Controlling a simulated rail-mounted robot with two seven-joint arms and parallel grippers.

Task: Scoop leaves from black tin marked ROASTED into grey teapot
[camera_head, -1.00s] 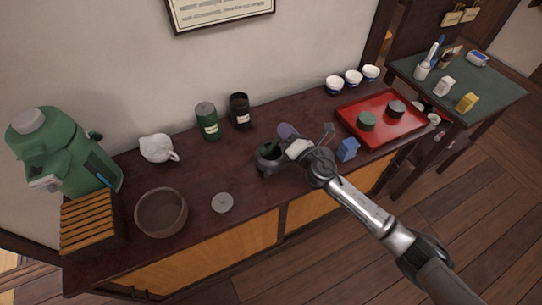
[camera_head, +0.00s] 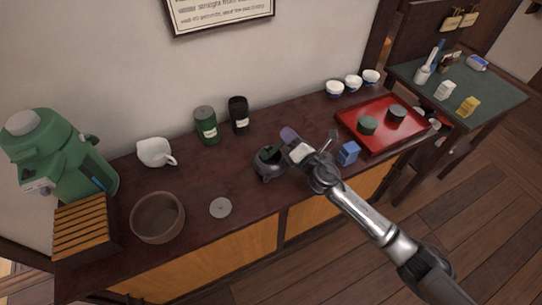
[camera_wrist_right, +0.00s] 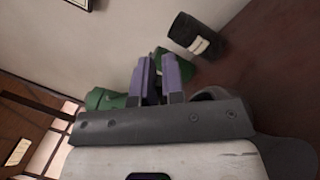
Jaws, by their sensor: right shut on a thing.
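The grey teapot (camera_head: 268,169) stands open near the counter's front edge. The black tin (camera_head: 239,117) stands upright by the wall, its pale label too small to read; it also shows in the wrist view (camera_wrist_right: 189,33). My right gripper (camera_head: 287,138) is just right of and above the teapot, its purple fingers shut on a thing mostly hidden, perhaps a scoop. A dark green piece (camera_head: 271,153) shows at the teapot's mouth; I cannot tell whether it is the held thing. I cannot see any leaves. My left gripper is not in view.
A green tin (camera_head: 206,127) stands left of the black one. A grey disc (camera_head: 220,208), perhaps a lid, lies at the front. A white pitcher (camera_head: 154,153) and brown bowl (camera_head: 158,218) are left. A blue box (camera_head: 348,153) and red tray (camera_head: 376,143) are right.

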